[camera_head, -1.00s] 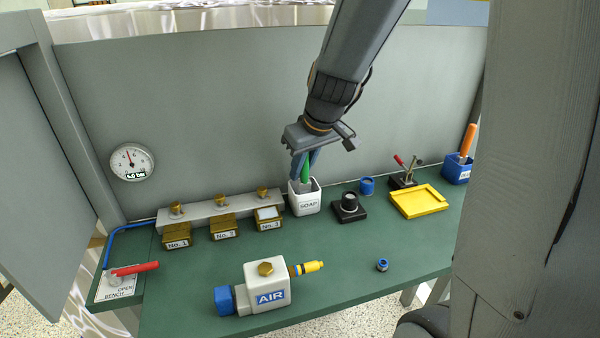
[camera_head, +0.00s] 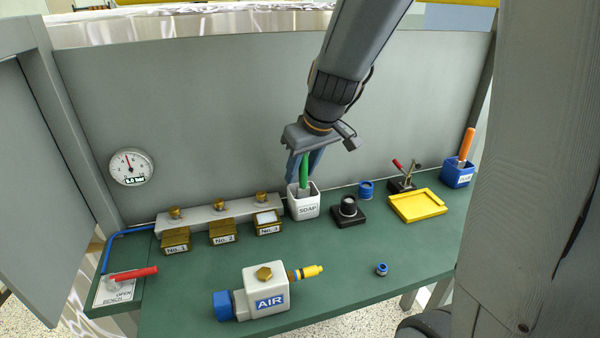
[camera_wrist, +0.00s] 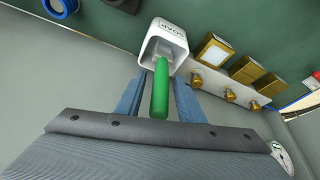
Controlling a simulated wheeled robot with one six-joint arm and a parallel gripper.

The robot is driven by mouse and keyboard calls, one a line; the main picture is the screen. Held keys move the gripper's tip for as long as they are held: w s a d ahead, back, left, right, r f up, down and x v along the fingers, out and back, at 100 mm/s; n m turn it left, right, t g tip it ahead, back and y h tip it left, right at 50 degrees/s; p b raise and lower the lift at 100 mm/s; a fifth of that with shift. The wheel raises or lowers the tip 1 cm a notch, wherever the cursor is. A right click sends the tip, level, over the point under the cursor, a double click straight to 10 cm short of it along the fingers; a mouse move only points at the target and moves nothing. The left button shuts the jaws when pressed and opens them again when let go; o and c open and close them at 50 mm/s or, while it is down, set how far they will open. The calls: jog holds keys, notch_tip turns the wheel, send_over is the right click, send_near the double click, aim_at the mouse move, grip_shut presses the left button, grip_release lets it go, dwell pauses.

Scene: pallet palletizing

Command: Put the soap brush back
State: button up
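The soap brush has a green handle (camera_head: 304,172) that stands upright in the white soap pot (camera_head: 305,208), marked SOAP. Its lower end is inside the pot. In the wrist view the green handle (camera_wrist: 160,92) rises out of the white pot (camera_wrist: 166,40). My gripper (camera_head: 302,177) is directly above the pot, with its blue fingers on either side of the handle. In the wrist view my gripper (camera_wrist: 159,85) is open, with a gap between each finger and the handle.
Brass blocks (camera_head: 222,234) on a rail stand left of the pot. A black-based round part (camera_head: 348,210), a blue ring (camera_head: 366,189) and a yellow tray (camera_head: 418,206) are to its right. The AIR unit (camera_head: 265,287) is in front. A grey panel (camera_head: 200,120) rises behind.

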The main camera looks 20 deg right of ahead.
jog(key=b+v, duration=0.1)
jog(key=v, duration=0.9)
jog(key=shift+s+r, duration=0.1)
jog(key=shift+r, duration=0.1)
jog(key=s+f+m+g, duration=0.1)
jog(key=s+f, duration=0.3)
jog(key=f, duration=0.2)
jog(key=s+f+m+g+h, duration=0.1)
jog(key=s+f, duration=0.4)
jog(key=s+a+f+m+g, duration=0.1)
jog(key=s+f, duration=0.3)
jog(key=f, duration=0.2)
jog(key=shift+s+f+m+g, duration=0.3)
jog(key=shift+f+g, duration=0.05)
jog(key=shift+g, duration=0.05)
jog(key=shift+r, duration=0.15)
